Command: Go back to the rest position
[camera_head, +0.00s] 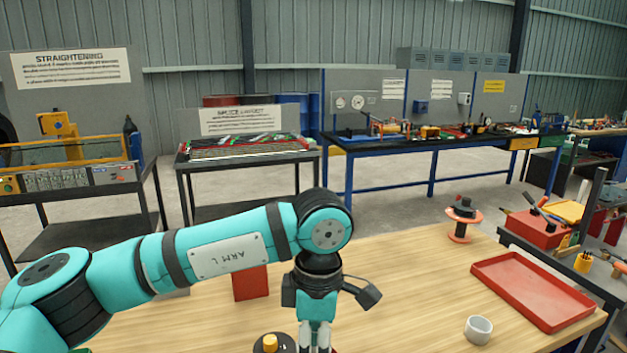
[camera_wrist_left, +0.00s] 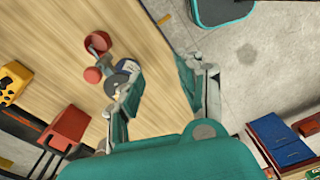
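My left arm, marked "ARM L", reaches in from the left in the head view. My left gripper (camera_head: 315,345) points down over the front of the wooden table (camera_head: 400,276), its fingertips at or below the bottom edge of that view. In the left wrist view the two fingers (camera_wrist_left: 162,88) are spread wide, with only tabletop, table edge and floor between them. The gripper holds nothing that I can see. My right gripper shows in neither view.
A red tray (camera_head: 583,317), a grey ring (camera_head: 478,330), an orange-red spool (camera_head: 460,228) and a red block (camera_head: 250,284) are on the table. A yellow-topped item (camera_head: 270,343) is close left of the gripper. The tabletop between gripper and tray is mostly clear.

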